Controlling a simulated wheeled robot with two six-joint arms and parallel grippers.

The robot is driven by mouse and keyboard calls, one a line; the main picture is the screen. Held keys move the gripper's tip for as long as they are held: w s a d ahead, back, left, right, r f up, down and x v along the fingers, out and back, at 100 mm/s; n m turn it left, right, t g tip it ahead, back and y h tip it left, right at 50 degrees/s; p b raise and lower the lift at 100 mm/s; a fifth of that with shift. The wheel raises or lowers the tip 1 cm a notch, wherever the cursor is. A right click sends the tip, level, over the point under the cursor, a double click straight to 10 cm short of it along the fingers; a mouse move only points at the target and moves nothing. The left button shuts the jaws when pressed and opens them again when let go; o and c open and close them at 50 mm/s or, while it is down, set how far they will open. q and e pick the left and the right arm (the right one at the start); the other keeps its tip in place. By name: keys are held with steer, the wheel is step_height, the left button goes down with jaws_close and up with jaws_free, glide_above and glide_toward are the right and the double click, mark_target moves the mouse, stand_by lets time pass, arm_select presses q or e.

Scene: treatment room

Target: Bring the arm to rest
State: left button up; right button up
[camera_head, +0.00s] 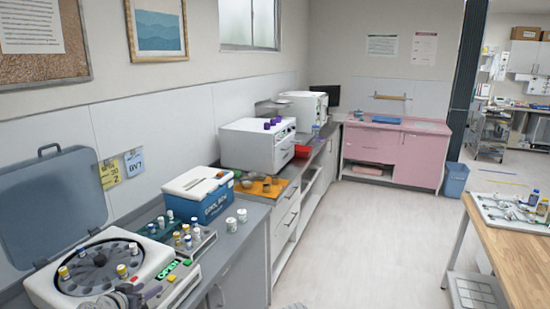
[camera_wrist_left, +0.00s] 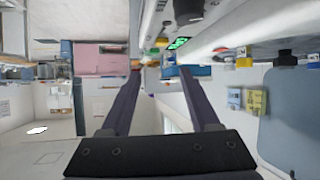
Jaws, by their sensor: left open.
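My left gripper (camera_head: 125,297) shows at the bottom left of the head view, low in front of the open centrifuge (camera_head: 45,291). In the left wrist view its two dark fingers (camera_wrist_left: 160,72) stand wide apart, with nothing held between them. My right gripper does not show in either view.
Vials stand in the centrifuge and in a rack (camera_head: 188,240) beside it. A blue cool box (camera_head: 200,207) and two white-capped jars (camera_head: 231,224) stand farther along the counter. A wooden table (camera_head: 515,250) is at right. The floor (camera_head: 370,245) between is clear.

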arm_select(q)
steer(key=d+f+m+g+h, duration=0.2)
steer(key=d+f+g, duration=0.15)
steer(key=d, duration=0.85)
steer(key=s+d+f+g+y, duration=0.2)
steer(key=s+d+f+g, duration=0.2)
steer(key=s+d, duration=0.4)
steer(key=s+d+f+g+y, duration=0.3)
steer(key=s+d+g, duration=0.2)
steer(key=s+d, duration=0.4)
steer(key=shift+s+d+f+m, duration=0.15)
steer(key=shift+d+f+m, duration=0.25)
steer(key=shift+d, duration=0.3)
